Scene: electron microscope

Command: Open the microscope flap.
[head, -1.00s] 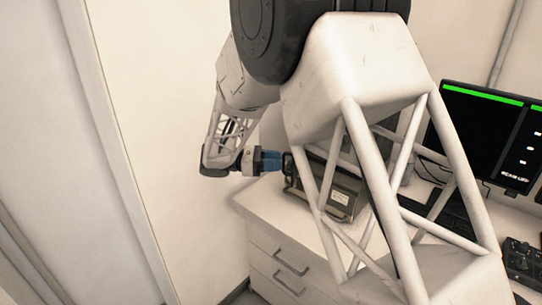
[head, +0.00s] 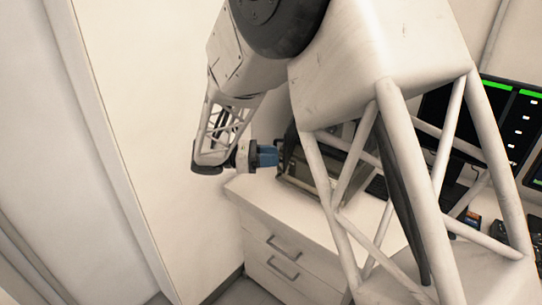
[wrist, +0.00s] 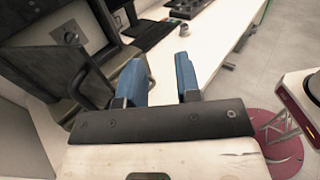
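The microscope (head: 296,178) is a dark box-like unit on the white cabinet, largely hidden behind my arm in the head view. In the wrist view its dark panels (wrist: 66,80) fill the left side. One panel, perhaps the flap, stands at an angle there, but I cannot tell how far open it is. My gripper (head: 277,156) has blue fingers and is at the box's left end in the head view. In the wrist view the two fingers (wrist: 158,66) are apart with nothing between them, to the right of the panels. I cannot tell whether a finger touches the box.
The white cabinet (head: 262,214) has drawers with handles below. A monitor (head: 515,110) with a green bar stands at the right. A plain wall is left of my arm. In the wrist view a long white desk (wrist: 222,40) runs away, with open floor to its right.

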